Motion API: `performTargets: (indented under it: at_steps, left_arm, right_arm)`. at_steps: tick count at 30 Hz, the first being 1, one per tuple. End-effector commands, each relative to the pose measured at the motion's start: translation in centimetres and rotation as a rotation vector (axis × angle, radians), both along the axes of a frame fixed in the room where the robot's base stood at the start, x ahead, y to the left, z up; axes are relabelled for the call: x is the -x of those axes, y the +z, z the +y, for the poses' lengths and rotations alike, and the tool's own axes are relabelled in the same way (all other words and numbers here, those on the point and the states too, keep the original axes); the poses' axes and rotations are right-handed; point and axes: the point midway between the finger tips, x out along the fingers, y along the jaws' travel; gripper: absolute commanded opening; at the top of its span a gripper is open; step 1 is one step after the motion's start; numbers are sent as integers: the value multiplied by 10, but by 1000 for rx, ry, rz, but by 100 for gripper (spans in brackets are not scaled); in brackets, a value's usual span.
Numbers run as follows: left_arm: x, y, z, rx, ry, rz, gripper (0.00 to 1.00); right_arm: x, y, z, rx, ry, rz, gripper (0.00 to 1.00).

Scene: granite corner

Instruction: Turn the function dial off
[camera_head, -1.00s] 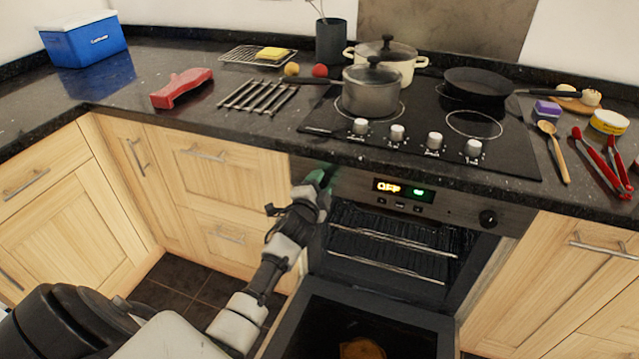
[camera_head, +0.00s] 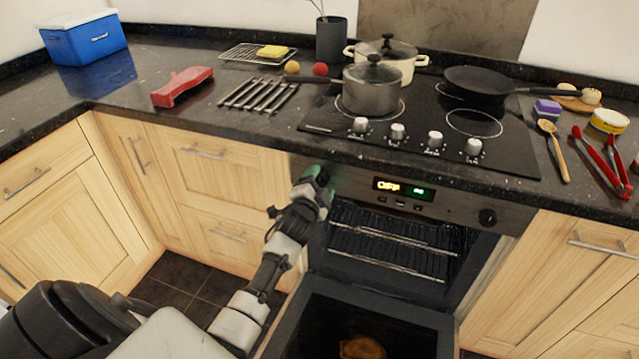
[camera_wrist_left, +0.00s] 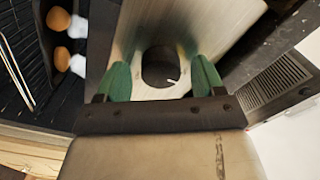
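The oven's control panel (camera_head: 350,186) has a lit display (camera_head: 403,189) that appears to read OFF in orange beside green characters. In the left wrist view a round black dial (camera_wrist_left: 160,68) with a small white mark sits on the metal panel. My left gripper (camera_head: 318,174) is at the panel's left end; in the wrist view its green fingertips (camera_wrist_left: 162,78) are open on either side of the dial, with gaps visible. In the head view the gripper hides this dial. Another black dial (camera_head: 487,217) is at the panel's right end. My right gripper is not in view.
The oven door (camera_head: 300,325) is folded down below the panel, with a brown item (camera_head: 362,348) on or above it. Oven racks (camera_head: 390,255) show inside. The counter edge and hob knobs (camera_head: 397,131) are above the gripper.

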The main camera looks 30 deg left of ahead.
Motion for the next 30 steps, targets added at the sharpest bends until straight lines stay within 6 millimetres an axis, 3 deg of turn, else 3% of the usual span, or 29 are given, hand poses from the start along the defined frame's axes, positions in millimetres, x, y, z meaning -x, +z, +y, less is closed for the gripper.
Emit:
performTargets:
  at_steps: [11, 24, 30]
  left_arm:
    - [8, 0, -2, -1, -1, 0, 68]
    - [87, 0, -21, 0, 0, 0, 68]
    - [104, 0, -25, -1, 1, -1, 68]
  right_arm:
    - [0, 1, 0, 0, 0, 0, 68]
    - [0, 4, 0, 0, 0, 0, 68]
    - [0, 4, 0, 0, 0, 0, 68]
